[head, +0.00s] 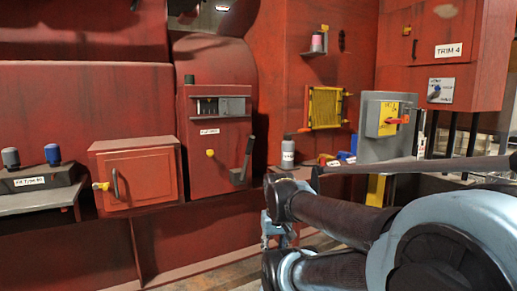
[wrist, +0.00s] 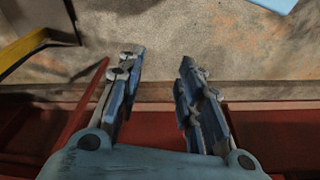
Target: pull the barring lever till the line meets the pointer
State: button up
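A dark upright lever (head: 247,157) sits on a grey mount at the right side of a red panel box (head: 215,130), in the middle of the head view. The box has a small window, a white label and a yellow knob. I cannot tell for sure that this is the barring lever, and I cannot make out a line or pointer. My gripper (wrist: 163,58) is open and empty in the wrist view, pointing down over the floor. In the head view it shows partly, low and to the right of the box, apart from the lever. My arm hides part of it.
A red cabinet (head: 140,177) with a dark handle stands left of the panel box. A grey bottle (head: 288,153) stands on the ledge right of it. A grey box with a yellow plate and red handle (head: 390,118) stands further right. A long dark rod (head: 420,165) crosses above my arm.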

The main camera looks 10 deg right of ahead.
aim_at(250, 152)
jog(key=shift+o, duration=0.8)
jog(key=shift+d, duration=0.1)
jog(key=shift+o, duration=0.7)
jog(key=shift+s+r, duration=0.2)
jog(key=shift+s, duration=0.05)
jog(key=w+a+r+m+t+y, duration=0.35)
jog(key=w+r+m, duration=0.3)
jog(key=w, duration=0.55)
jog(key=w+a+r+m+t+y, duration=0.2)
jog(key=w+r+m+y, duration=0.2)
jog(key=w+r+m, duration=0.5)
jog(key=w+d+r+m+t, duration=0.35)
jog(key=w+d+m, duration=0.35)
jog(key=w, duration=0.3)
jog(key=w+d+r+m+t, duration=0.3)
jog(key=w+d+m+t, duration=0.3)
jog(key=w, duration=0.4)
jog(key=shift+m+g+y, duration=0.45)
jog(key=shift+m+g, duration=0.1)
jog(key=shift+g, duration=0.15)
jog(key=x, duration=1.1)
jog(key=d+x, duration=0.1)
jog(key=x, duration=0.5)
jog(key=shift+w+r, duration=0.2)
jog(key=shift+r, duration=0.1)
jog(key=shift+c, duration=0.5)
